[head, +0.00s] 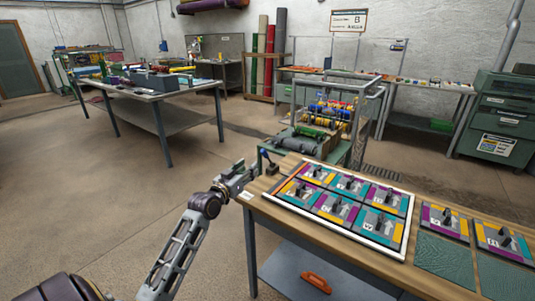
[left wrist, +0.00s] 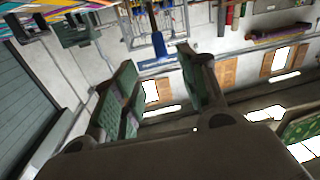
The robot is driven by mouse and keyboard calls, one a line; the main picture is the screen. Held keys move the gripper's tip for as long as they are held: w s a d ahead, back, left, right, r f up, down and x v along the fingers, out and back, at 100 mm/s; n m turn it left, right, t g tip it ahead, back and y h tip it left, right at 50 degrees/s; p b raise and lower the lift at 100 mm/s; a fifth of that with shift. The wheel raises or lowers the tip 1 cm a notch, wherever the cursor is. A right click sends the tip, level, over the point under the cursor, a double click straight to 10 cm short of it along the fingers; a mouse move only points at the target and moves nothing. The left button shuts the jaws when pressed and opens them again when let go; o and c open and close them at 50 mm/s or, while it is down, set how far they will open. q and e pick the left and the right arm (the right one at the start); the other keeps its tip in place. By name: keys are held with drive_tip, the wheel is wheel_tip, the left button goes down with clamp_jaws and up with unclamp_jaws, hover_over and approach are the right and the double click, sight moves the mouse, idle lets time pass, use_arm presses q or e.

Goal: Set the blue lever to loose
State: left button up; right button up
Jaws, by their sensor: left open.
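In the head view a small blue lever (head: 264,154) stands at the near left corner of the green machine with rollers (head: 305,139), just past the left end of the wooden bench. My left gripper (head: 243,173) is a short way left of it, apart from it. In the left wrist view the two green-padded fingers of the left gripper (left wrist: 160,92) are spread with nothing between them. A blue upright part (left wrist: 157,42), which looks like the lever, shows beyond the fingertips. Its setting and any marking are too small to read. My right gripper is not in view.
The wooden bench (head: 255,203) holds a white-framed board (head: 403,242) of coloured tiles close to the right of my left gripper. A metal cage frame (head: 367,125) rises behind the machine. An orange-handled tool (head: 316,281) lies on the lower shelf. Floor at left is clear.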

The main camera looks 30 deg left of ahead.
sight(264, 154)
use_arm(q)
drive_tip(key=shift+s+r, duration=0.1)
drive_tip(key=shift+s, duration=0.05)
drive_tip(key=shift+w, duration=0.25)
drive_tip(key=shift+w+a+b, duration=0.15)
drive_tip(key=shift+w+b, duration=0.3)
drive_tip(key=shift+w, duration=2.7)
drive_tip(key=shift+w+a+b, duration=0.15)
drive_tip(key=shift+w+b, duration=0.25)
drive_tip(key=shift+w, duration=3.1)
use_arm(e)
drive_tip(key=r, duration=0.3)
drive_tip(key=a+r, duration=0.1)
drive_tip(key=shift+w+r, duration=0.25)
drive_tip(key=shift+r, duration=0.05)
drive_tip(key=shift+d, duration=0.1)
use_arm(q)
clamp_jaws()
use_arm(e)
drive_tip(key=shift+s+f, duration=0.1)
